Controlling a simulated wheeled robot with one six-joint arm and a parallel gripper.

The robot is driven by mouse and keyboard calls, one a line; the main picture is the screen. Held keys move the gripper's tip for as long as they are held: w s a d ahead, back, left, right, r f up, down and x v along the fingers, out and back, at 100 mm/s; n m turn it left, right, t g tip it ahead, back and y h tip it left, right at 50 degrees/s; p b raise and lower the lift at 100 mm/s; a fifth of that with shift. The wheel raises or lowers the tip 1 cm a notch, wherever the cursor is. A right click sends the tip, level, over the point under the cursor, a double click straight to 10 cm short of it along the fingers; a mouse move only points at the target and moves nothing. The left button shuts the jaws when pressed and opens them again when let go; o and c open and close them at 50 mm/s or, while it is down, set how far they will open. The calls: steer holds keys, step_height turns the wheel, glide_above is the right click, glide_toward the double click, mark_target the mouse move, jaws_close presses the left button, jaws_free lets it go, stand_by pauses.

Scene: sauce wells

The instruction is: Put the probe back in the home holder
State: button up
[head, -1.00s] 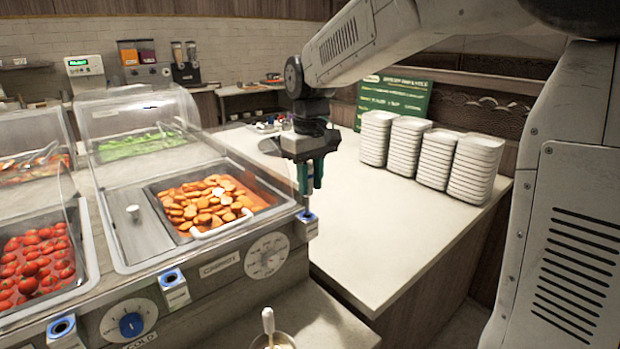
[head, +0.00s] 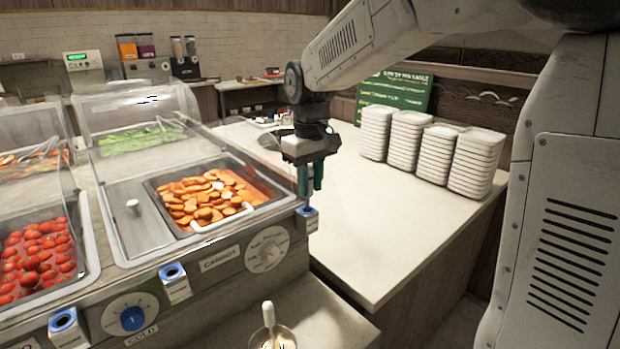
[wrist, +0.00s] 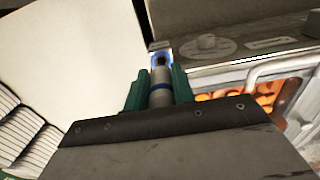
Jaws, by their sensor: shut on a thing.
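My gripper (head: 311,178) has green fingers and is shut on the probe (wrist: 159,92), a grey cylinder with a dark blue band. In the wrist view the probe's far end lines up with a blue-ringed holder (wrist: 160,57). In the head view this holder (head: 307,220) is at the right front corner of the food counter, just below my fingers. Whether the probe's end is inside it or just above it, I cannot tell. Two similar holders, a middle one (head: 175,285) and a left one (head: 67,330), sit along the counter front. No label marks which is home.
A tomato well (head: 38,258) is farther left. A pot (head: 272,340) with an upright handle stands in front. White dish stacks (head: 440,158) stand on the pale worktop (head: 370,235), otherwise mostly clear.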

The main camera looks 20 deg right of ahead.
mark_target(310, 167)
steer(key=shift+f, duration=1.55)
stand_by(0.5)
steer(key=o, duration=1.1)
step_height(310, 167, up, 8)
steer(key=shift+f, duration=0.1)
steer(key=s+d+f+m, duration=0.1)
steer(key=s, duration=0.8)
steer(key=s+f+m, duration=0.1)
steer(key=s+f, duration=0.1)
steer(key=s, duration=0.8)
steer(key=s+d+f+m+t, duration=0.1)
steer(key=s+f, duration=0.1)
steer(key=s, duration=0.8)
steer(key=shift+d+f+m, duration=0.1)
steer(key=shift+d+m, duration=0.2)
steer(key=shift+d, duration=0.05)
